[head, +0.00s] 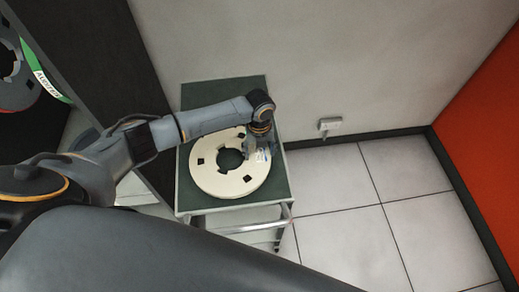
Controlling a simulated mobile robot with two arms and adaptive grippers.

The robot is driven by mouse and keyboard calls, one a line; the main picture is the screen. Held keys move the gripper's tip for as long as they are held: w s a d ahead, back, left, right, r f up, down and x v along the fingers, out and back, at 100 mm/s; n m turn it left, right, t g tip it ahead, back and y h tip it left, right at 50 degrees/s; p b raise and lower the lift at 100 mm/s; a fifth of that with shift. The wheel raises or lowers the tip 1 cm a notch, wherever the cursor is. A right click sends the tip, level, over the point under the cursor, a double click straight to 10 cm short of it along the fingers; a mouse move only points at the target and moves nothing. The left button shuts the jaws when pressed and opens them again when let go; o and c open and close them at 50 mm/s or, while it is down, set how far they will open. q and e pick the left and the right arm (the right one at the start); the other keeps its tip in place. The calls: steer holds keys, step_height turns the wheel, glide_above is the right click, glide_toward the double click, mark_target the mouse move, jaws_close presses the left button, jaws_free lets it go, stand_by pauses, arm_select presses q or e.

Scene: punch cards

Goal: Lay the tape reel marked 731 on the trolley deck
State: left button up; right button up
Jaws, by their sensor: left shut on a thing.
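A cream tape reel (207,179) with a dark centre hole and several small cutouts is over the green deck of the trolley (194,208). It looks flat; whether it touches the deck is hard to tell. My left gripper (257,153) points down at the reel's upper right edge and is shut on it. A small label shows by the fingers, but its number is too small to read. My left arm hides the reel's far edge and part of the deck. My right gripper is not in view.
A dark cabinet side (98,55) stands close left of the trolley. Another reel with a green labelled band (45,82) shows at the far left. A pale wall with a socket (330,124) is behind. The tiled floor (355,215) to the right is clear.

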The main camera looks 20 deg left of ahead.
arm_select(q)
steer(key=shift+p, duration=0.45)
stand_by(1.2)
steer(key=shift+f+b, duration=0.6)
steer(key=shift+f, duration=0.55)
stand_by(1.4)
steer(key=o, duration=1.8)
steer(key=shift+s+d, duration=0.1)
steer(key=shift+c, duration=0.2)
steer(key=shift+f, duration=0.1)
steer(key=c, duration=0.4)
steer(key=shift+o, duration=0.2)
